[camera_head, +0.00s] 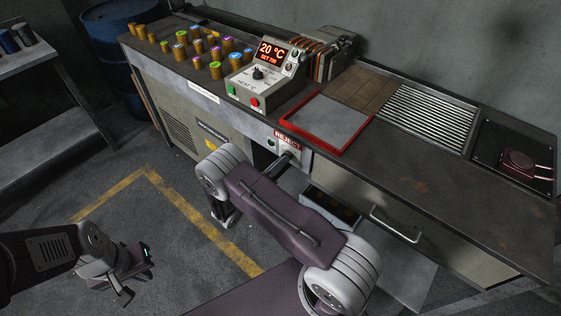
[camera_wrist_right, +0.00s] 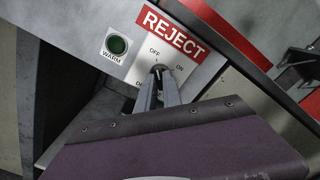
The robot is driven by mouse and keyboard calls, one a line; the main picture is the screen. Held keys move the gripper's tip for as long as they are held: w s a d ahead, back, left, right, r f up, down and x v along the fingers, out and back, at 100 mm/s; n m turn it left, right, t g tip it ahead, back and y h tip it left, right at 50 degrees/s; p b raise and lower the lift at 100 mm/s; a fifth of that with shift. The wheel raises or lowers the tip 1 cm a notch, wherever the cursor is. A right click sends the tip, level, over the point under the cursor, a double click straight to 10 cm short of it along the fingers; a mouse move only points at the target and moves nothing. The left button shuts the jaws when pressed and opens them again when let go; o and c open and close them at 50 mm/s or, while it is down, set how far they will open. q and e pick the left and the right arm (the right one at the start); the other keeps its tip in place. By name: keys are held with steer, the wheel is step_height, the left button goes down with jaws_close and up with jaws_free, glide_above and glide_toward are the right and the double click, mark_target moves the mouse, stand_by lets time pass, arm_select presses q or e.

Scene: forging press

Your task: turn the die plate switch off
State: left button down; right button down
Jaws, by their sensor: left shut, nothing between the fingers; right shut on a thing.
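The die plate switch (camera_wrist_right: 159,70) is a small rotary knob on a white plate with OFF above it and ON to its right in the right wrist view. Its lower label is partly hidden by my fingers. My right gripper (camera_wrist_right: 159,76) is shut on the knob. The fingers cover most of the knob, so I cannot tell which mark it points to. In the head view, my right gripper (camera_head: 284,161) reaches the front panel of the bench, under the REJECT sign. My left gripper (camera_head: 132,280) is shut and empty, low over the floor at left, far from the switch.
On the bench stand a controller reading 20 °C (camera_head: 262,75), a red-rimmed tray (camera_head: 290,119) and several coloured-top cylinders. An open drawer (camera_head: 335,208) is below.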

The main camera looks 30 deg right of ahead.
stand_by(0.5)
steer(key=c, duration=1.5)
jaws_free()
steer(key=v, duration=0.9)
